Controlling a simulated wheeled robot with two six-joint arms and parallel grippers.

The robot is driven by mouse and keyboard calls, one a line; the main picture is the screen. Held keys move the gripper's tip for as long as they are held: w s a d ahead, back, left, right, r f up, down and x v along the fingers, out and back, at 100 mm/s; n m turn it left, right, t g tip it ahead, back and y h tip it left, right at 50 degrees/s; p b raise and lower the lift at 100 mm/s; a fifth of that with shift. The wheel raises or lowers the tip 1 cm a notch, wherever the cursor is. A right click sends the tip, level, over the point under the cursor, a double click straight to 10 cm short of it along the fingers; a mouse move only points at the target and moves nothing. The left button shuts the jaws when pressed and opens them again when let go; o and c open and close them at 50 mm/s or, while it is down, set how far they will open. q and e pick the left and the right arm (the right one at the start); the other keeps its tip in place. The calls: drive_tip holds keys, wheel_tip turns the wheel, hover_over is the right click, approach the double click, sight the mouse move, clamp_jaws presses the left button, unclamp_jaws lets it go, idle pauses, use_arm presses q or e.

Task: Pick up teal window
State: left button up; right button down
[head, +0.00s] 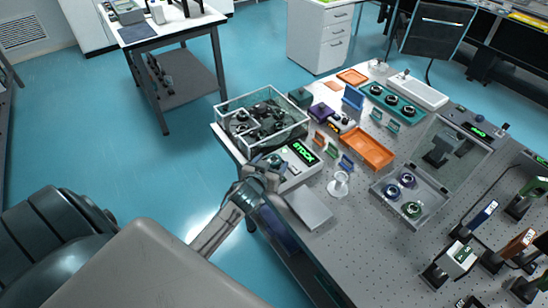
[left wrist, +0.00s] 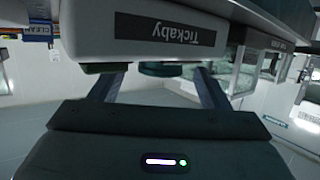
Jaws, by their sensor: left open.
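Small upright framed plates stand on the optical table (head: 330,240). A teal-green one (head: 376,115) and another teal-green one (head: 393,126) stand in front of the teal tray (head: 365,93). A green plate (head: 332,150) stands further left, between an orange plate (head: 319,139) and a blue plate (head: 346,162). I cannot tell which is the teal window. My left gripper (head: 268,163) is at the table's left edge beside the display box (head: 303,151), well left of these plates. In the left wrist view my left gripper (left wrist: 158,85) is open, its fingers apart below a labelled box. My right gripper is out of view.
A clear bin of dark parts (head: 299,134) stands behind my left gripper. A grey flat box (head: 309,208) and a white stand (head: 339,184) are to its right. An orange tray (head: 367,149) and a clear lidded case (head: 416,222) lie further right. The front table surface is partly bare.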

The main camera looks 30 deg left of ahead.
sight(269, 157)
use_arm(q)
drive_tip(key=shift+w, duration=0.2)
drive_tip(key=shift+s, duration=0.1)
drive_tip(key=c, duration=0.9)
drive_tip(key=shift+c, duration=0.9)
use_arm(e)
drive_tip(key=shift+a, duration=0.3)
use_arm(q)
drive_tip(key=shift+r, duration=0.15)
